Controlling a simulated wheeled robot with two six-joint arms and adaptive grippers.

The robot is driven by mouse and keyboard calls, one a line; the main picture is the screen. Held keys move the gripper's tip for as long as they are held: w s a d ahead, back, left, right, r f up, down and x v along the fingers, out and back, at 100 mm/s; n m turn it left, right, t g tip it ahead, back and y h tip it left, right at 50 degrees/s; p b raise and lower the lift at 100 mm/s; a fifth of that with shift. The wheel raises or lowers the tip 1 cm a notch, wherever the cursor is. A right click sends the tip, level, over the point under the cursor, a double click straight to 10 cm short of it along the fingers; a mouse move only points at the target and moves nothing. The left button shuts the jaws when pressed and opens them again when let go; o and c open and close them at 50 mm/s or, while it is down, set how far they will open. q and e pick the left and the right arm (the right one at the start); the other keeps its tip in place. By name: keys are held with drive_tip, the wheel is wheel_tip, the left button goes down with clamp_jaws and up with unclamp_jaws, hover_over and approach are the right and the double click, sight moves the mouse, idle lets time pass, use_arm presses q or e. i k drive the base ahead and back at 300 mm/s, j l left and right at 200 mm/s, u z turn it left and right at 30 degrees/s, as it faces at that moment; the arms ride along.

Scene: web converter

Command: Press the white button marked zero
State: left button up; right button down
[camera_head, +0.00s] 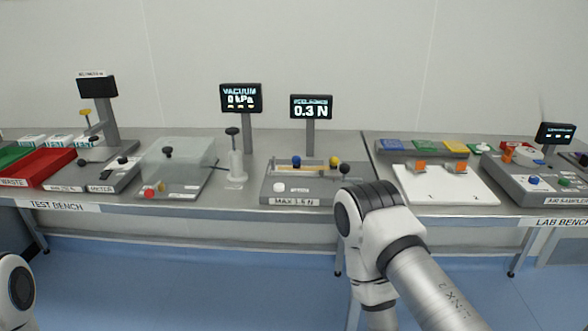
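A white round button (280,187) sits at the front left of a grey tester (318,198) on the bench; its marking is too small to read. The tester carries a front label "MAX 1.5 N" and a screen (311,107) on a post reading 0.3 N. A blue knob (296,160), a yellow knob (334,160) and a black ball knob (345,169) are on its top. My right arm rises from the bottom right, with its bent joint just right of the tester and its gripper out of sight. Only a joint of my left arm shows at the lower left.
Left of the tester stand a vacuum screen (241,98), a white post with a black knob (236,165) and a clear-covered box (180,165). A red waste tray (45,167) lies far left. A white board (447,184) and an air sampler (545,187) are right. Blue floor lies in front.

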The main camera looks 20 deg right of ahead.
sight(278, 186)
drive_tip(key=i+j+z, duration=0.4)
drive_tip(key=i, duration=0.25)
drive_tip(key=i+j+z, duration=0.45)
drive_tip(key=j, duration=0.3)
drive_tip(key=i+l, duration=0.05)
drive_tip(key=i, duration=0.05)
